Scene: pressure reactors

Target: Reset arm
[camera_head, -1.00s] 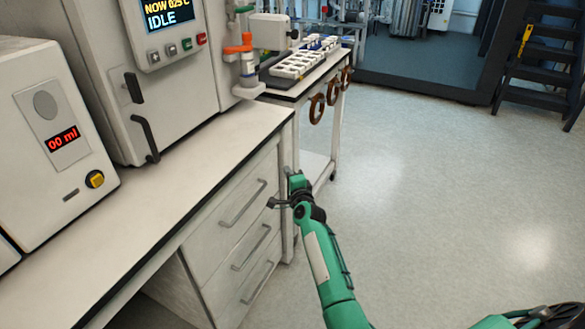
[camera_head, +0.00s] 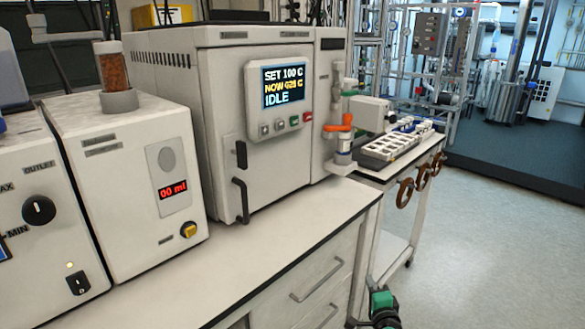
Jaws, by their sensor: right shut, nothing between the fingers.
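My right gripper (camera_head: 353,322) shows at the bottom edge, just right of the bench drawers. It is shut and empty, with the green part of my wrist (camera_head: 381,300) beside it. The rest of that arm is below the picture. It is in front of the drawer side, apart from the reactor and the trolley as far as I can see. My left gripper is not in view.
A white bench (camera_head: 270,245) carries a reactor cabinet (camera_head: 222,120) whose screen reads IDLE, and a dosing unit (camera_head: 125,180) reading 00 ml. A trolley (camera_head: 405,210) with a white rack (camera_head: 390,150) stands behind. The floor (camera_head: 500,250) at right is clear.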

